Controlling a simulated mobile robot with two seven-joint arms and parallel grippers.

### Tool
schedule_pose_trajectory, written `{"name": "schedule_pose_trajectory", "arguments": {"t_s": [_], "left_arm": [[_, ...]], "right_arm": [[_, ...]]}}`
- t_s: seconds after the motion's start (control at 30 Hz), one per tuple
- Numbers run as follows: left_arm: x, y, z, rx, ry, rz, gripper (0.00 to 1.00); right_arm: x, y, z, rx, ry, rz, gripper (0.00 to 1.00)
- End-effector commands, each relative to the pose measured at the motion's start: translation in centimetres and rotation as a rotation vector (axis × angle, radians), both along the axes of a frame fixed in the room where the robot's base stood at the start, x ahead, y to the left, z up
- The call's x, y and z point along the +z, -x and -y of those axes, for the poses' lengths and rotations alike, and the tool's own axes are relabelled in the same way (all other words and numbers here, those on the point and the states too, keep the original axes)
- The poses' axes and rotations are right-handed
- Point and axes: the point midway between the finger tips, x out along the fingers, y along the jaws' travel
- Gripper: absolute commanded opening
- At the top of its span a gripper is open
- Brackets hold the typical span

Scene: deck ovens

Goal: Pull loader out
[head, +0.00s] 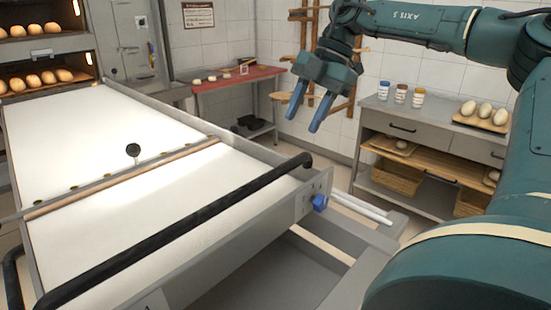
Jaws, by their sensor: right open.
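The loader (150,200) is a long white belt in a grey metal frame, running from the deck oven toward me. A black bar handle (190,223) crosses its near end. A wooden strip with a black knob (133,150) lies across the belt, and a blue knob (320,203) sits on the near right corner. My right gripper (301,112) is open and empty, with its blue fingers pointing down. In the picture it is above the handle's right end and apart from it. My left gripper is not in view.
The deck oven (45,48) at the back left holds several loaves. A red table (220,90) stands against the back wall. A grey cabinet (450,130) with jars, dough and baskets stands at the right. Floor shows between the loader and the cabinet.

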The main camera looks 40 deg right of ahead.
Motion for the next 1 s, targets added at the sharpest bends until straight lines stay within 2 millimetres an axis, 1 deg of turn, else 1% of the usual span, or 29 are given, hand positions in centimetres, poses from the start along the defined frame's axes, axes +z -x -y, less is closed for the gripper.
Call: {"name": "schedule_pose_trajectory", "arguments": {"t_s": [0.03, 0.3, 0.5, 0.6, 0.7, 0.97, 1.0], "left_arm": [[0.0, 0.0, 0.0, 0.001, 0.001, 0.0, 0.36], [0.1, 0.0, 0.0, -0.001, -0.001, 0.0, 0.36], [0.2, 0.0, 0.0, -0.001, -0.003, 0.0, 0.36], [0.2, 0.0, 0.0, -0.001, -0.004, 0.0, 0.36], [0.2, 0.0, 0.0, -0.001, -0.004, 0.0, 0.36], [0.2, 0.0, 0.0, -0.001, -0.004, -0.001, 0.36], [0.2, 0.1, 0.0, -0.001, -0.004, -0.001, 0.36]], "right_arm": [[-1.0, -0.1, -0.4, 0.004, -0.002, -0.002, 0.43], [-6.2, -0.9, -2.7, 0.002, -0.002, -0.005, 0.43], [-8.9, -1.4, -3.9, 0.002, 0.0, -0.004, 0.43], [-9.7, -1.5, -4.2, 0.0, 0.0, -0.002, 0.43], [-10.0, -1.6, -4.4, -0.001, 0.0, 0.001, 0.43], [-10.1, -1.6, -4.4, 0.0, 0.0, 0.001, 0.43], [-10.1, -1.6, -4.4, 0.0, 0.0, 0.001, 0.41]]}}
